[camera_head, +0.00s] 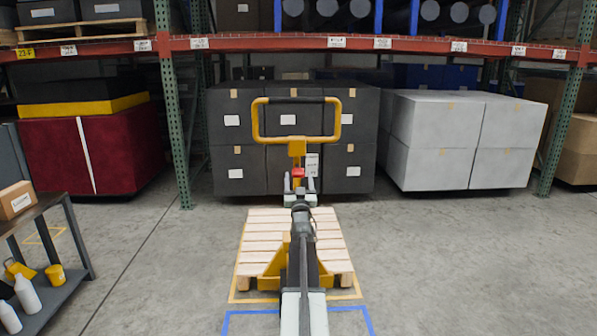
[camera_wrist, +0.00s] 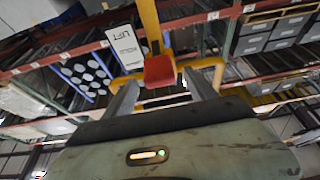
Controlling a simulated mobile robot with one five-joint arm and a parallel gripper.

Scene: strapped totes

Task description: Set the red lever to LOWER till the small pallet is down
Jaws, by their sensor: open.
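The red lever (camera_head: 298,172) sits on the yellow pallet truck's mast, below its hoop handle (camera_head: 255,121). In the wrist view the red lever (camera_wrist: 160,70) lies between the tips of my two fingers, with gaps visible on both sides. My gripper (camera_head: 299,184) is open and points at the lever; it also shows in the wrist view (camera_wrist: 161,84). A white label plate (camera_wrist: 123,46) with the word LIFT is beside the lever. The small pallet (camera_head: 265,232) lies on the truck; its height above the floor is hard to tell.
Black boxes (camera_head: 233,178) stand behind the truck, white boxes (camera_head: 440,165) to the right. A cart (camera_head: 70,225) with bottles and a carton is at left. Yellow tape (camera_head: 345,294) and blue tape (camera_head: 232,312) mark the floor. Open concrete lies at right.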

